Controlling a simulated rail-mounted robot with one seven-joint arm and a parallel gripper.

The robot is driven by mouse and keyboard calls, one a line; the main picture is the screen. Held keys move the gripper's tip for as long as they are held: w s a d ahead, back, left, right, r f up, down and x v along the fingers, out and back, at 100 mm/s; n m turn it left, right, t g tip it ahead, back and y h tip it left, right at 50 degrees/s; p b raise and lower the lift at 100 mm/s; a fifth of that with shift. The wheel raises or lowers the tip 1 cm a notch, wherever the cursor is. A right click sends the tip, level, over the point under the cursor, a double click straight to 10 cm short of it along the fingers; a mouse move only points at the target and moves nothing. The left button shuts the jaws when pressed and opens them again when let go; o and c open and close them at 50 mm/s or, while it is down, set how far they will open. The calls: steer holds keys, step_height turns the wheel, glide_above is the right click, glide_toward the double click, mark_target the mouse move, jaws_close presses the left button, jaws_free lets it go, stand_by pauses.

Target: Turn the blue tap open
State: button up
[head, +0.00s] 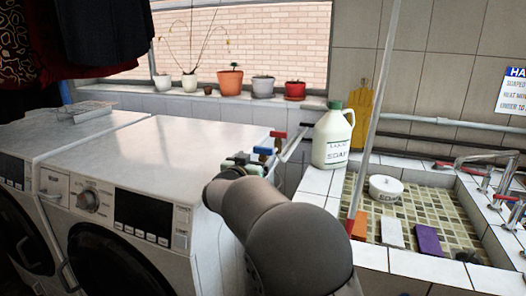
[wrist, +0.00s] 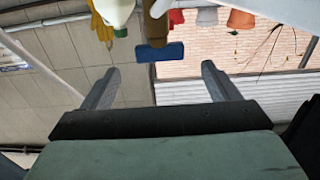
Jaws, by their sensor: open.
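The blue tap handle (wrist: 160,53) shows in the wrist view, crosswise on a brown tap body (wrist: 156,25). It lies just beyond the fingertips, between the two fingers in the picture. My gripper (wrist: 160,68) is open, with nothing between its fingers. In the head view the blue handle (head: 263,151) sticks out at the right back edge of the white machine, right beside my gripper (head: 243,160). My arm hides much of the area below it. I cannot tell whether the fingers touch the handle.
A red tap handle (head: 278,135) stands just behind the blue one. A white soap jug (head: 332,137) with a green cap stands to the right on the sink edge. White washing machines (head: 120,180) fill the left. Flowerpots (head: 230,82) line the window sill.

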mark_target(262, 151)
steer(key=x, duration=0.7)
steer(key=shift+w+f, duration=0.1)
steer(key=shift+w, duration=0.05)
steer(key=c, duration=1)
